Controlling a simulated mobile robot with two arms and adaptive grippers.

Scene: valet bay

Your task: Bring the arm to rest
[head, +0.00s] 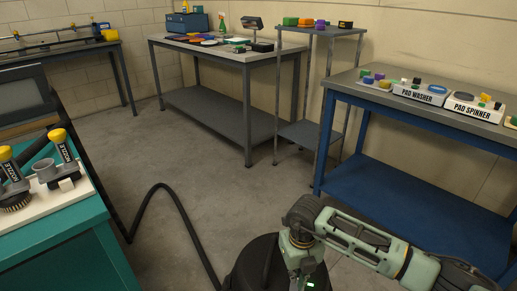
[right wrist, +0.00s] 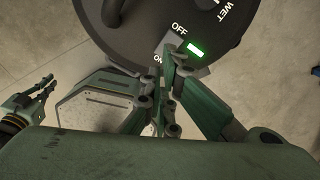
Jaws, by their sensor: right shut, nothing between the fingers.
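My right arm comes in from the lower right in the head view. Its gripper (head: 301,284) points down at the bottom edge beside a black round machine (head: 256,268). In the right wrist view the right gripper (right wrist: 170,58) is shut and empty. Its fingertips are over the machine's black lid (right wrist: 130,22), by a switch area marked OFF and ON with a lit green light (right wrist: 196,50). I cannot tell whether they touch it. My left gripper (right wrist: 44,92) shows at the left edge of the right wrist view; its jaw state is unclear. It is absent from the head view.
A black hose (head: 160,190) runs over the floor. A blue bench (head: 420,118) with pad washer and pad spinner stands at the right. A teal cabinet (head: 75,240) with nozzles is at the left. A grey bench (head: 235,50) and shelf stand behind. The middle floor is mostly clear.

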